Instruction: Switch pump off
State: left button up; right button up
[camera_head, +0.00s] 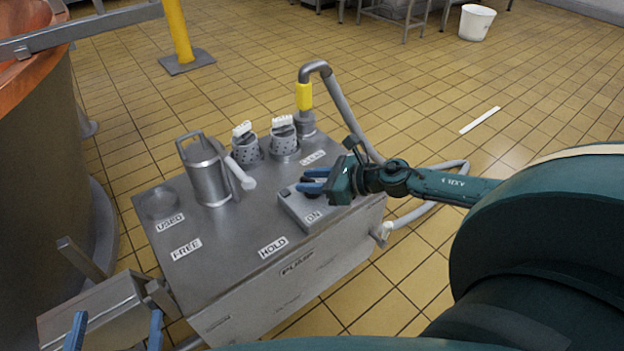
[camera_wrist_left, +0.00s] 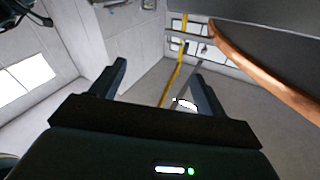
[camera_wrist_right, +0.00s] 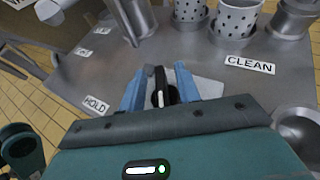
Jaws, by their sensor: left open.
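The pump unit, a grey metal box (camera_head: 225,260) lettered PUMP, stands in the middle of the head view. A small raised switch box (camera_head: 290,205) labelled ON sits on its right end. A dark switch knob (camera_wrist_right: 160,88) with a white mark shows in the right wrist view. My right gripper (camera_head: 313,180) is over the switch box, with its blue fingers on both sides of the knob; whether they press on it is unclear. My left gripper (camera_head: 116,332) is open and empty at the lower left. Nothing is between its fingers in the left wrist view (camera_wrist_left: 150,85).
On the pump top stand a metal jug (camera_head: 205,175) and two perforated cups (camera_head: 245,150) (camera_head: 284,138). A pipe with a yellow band (camera_head: 304,96) rises behind, joined to a grey hose (camera_head: 350,115). A copper vat (camera_head: 45,120) is at left. The tiled floor behind is mostly clear.

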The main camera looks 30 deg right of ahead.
jog(key=shift+s+d+r, duration=0.1)
jog(key=shift+s+d, duration=0.2)
jog(key=shift+s, duration=0.15)
pick_arm(q)
jog(key=g+y+p, duration=0.1)
jog(key=a+n+y+p, duration=0.1)
jog(key=p, duration=0.1)
jog(key=shift+w+a+f+n+g, duration=0.1)
jog(key=shift+w+a+n+g, duration=0.1)
jog(key=shift+n+g, duration=0.15)
pick_arm(e)
jog(key=v, duration=1.2)
jog(key=shift+r, duration=0.2)
